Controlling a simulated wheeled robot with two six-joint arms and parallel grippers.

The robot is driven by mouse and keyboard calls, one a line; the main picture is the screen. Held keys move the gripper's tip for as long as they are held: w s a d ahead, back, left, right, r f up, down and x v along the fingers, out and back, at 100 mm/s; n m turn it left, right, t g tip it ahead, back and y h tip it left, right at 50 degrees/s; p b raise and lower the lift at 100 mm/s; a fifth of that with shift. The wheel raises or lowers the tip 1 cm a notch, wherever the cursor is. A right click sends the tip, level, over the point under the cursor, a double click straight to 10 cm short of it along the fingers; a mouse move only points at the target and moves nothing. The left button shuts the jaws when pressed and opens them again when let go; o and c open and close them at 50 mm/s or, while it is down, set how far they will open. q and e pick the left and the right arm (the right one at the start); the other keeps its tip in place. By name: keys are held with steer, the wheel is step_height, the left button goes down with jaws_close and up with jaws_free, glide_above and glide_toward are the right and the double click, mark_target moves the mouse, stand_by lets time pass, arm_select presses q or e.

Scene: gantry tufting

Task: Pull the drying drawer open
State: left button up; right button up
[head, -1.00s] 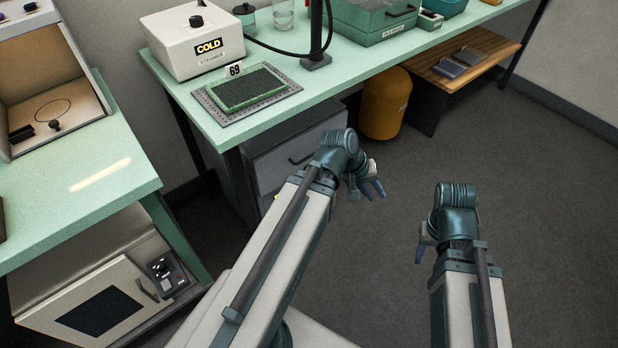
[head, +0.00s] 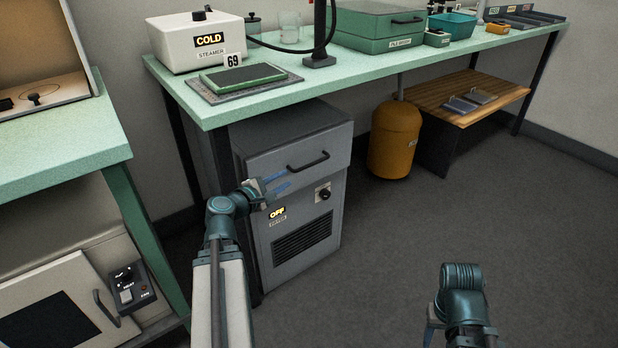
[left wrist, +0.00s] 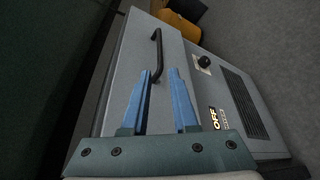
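The drying drawer (head: 268,151) is the grey top front of a cabinet under the green bench, and it looks shut. Its black bar handle (head: 309,163) also shows in the left wrist view (left wrist: 158,52). My left gripper (head: 278,181) is open, its two blue fingers apart, just left of the handle in the head view. In the left wrist view, the handle's near end shows by the left fingertip; I cannot tell whether they touch. My right gripper (head: 430,333) is low at the right, mostly hidden behind its own wrist, away from the cabinet.
The cabinet has an OFF sign (head: 277,213), a black knob (head: 324,194) and a vent (head: 302,241) below the drawer. The green bench (head: 350,73) overhangs it. An orange bin (head: 394,142) stands to the right. The floor in front is clear.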

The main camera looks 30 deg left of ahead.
mark_target(305, 167)
arm_select(q)
steer(key=b+x, duration=0.3)
steer(key=x, duration=1)
steer(key=shift+w+f, duration=0.15)
steer(key=shift+w, duration=0.25)
jaws_close()
stand_by(1.0)
